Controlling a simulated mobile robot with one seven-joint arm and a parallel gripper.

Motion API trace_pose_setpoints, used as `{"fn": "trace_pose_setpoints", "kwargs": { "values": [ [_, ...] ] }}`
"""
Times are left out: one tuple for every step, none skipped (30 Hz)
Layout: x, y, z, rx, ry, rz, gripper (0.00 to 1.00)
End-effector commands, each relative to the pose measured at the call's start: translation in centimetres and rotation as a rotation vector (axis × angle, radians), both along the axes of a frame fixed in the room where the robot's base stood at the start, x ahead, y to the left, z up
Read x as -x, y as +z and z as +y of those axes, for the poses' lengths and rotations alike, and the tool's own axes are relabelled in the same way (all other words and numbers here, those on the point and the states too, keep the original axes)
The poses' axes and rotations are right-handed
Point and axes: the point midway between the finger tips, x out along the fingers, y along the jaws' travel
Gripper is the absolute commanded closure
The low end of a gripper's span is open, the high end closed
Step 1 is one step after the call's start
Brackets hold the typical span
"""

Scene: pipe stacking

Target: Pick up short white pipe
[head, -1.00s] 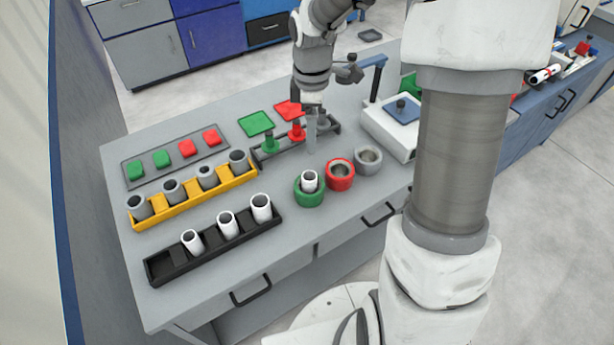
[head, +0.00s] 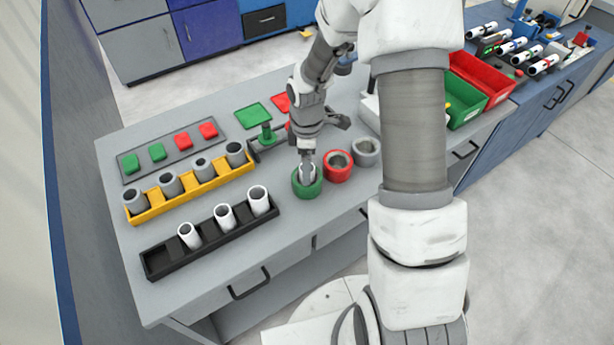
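A white pipe (head: 307,172) stands in the green ring holder (head: 306,188) on the table and is mostly covered by my gripper. My gripper (head: 307,168) points down right over it, with its fingertips at the pipe's top. Whether the fingers are closed on the pipe is too small to tell. The black tray (head: 165,262) at the front left holds three more white pipes: a shorter one (head: 189,235), a middle one (head: 224,215) and a taller one (head: 259,199). Its leftmost slot is empty.
A red ring holder (head: 338,166) and a grey one (head: 367,152) stand just right of the green one. A yellow tray (head: 195,190) holds several grey pipes. A green plate on a stand (head: 266,131) is behind my gripper.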

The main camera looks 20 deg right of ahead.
Motion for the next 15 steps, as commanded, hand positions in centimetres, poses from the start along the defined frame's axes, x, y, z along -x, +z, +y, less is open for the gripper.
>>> {"fn": "trace_pose_setpoints", "kwargs": {
  "values": [
    [0.0,-0.23,0.03,0.0,0.001,0.0,0.16],
    [-0.01,-0.27,0.03,0.0,0.001,-0.001,0.16],
    [-0.01,-0.29,0.03,0.0,0.001,-0.001,0.16],
    [-0.02,-0.28,0.03,0.0,0.0,-0.001,0.16],
    [-0.02,-0.26,0.03,0.0,0.0,-0.001,0.16],
    [-0.01,-0.26,0.03,0.0,0.0,-0.001,0.16],
    [-0.01,-0.26,0.03,0.0,0.0,-0.001,0.16],
    [-0.01,-0.25,0.03,0.0,0.0,-0.001,0.18],
    [-0.01,-0.25,0.03,0.0,0.0,-0.001,0.25],
    [-0.01,-0.25,0.03,0.0,0.0,-0.001,0.3],
    [-0.01,-0.24,0.03,0.0,0.0,-0.001,0.36],
    [-0.01,-0.24,0.02,0.0,0.0,-0.001,0.43],
    [-0.01,-0.24,0.02,0.0,0.0,-0.001,0.48],
    [-0.01,-0.24,0.02,0.0,0.0,0.0,0.54],
    [-0.01,-0.24,0.02,0.0,0.0,0.0,0.61]
  ]
}}
